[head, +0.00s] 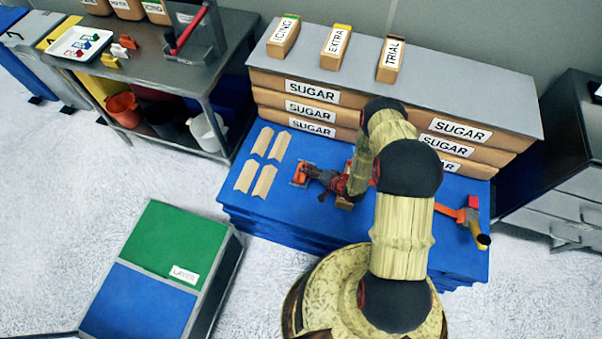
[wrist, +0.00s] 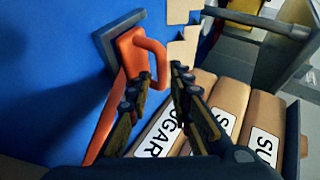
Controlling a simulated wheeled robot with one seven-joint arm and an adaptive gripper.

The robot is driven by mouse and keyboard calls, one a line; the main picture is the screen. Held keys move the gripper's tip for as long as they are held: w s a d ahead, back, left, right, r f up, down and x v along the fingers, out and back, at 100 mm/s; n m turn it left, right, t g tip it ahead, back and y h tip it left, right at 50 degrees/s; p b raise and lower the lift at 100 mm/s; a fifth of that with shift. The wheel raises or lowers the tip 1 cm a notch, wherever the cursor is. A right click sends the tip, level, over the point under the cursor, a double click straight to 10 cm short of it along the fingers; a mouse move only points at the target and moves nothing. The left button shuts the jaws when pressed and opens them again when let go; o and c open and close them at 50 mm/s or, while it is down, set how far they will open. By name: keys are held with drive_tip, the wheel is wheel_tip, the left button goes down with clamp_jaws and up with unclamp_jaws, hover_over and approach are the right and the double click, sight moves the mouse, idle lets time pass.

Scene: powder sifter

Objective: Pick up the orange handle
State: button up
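An orange handle (wrist: 154,54) with a loop shape stands on a grey flat plate (wrist: 112,38) over the blue surface in the wrist view. In the head view the orange piece (head: 300,174) lies on the blue platform, just left of my gripper (head: 314,176). In the wrist view my gripper (wrist: 161,72) is open, with its two fingers apart. The lower part of the handle's loop shows between the fingertips. Whether either finger touches it I cannot tell. The left finger hides part of the long orange strip below the loop.
Tan notched pieces (head: 263,175) lie left on the blue platform (head: 300,222). Stacked sugar bags (head: 312,108) stand behind it. Another orange-and-red tool (head: 467,214) lies at the right. A green and blue box (head: 170,245) stands on the floor at left.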

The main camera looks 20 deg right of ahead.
drive_tip(key=b+x, duration=0.1)
drive_tip(key=x, duration=0.3)
drive_tip(key=shift+w+a+f+b, duration=0.1)
drive_tip(key=shift+w+a+b, duration=0.15)
drive_tip(key=shift+b, duration=0.05)
drive_tip(key=shift+c, duration=0.7)
drive_tip(key=c, duration=0.4)
clamp_jaws()
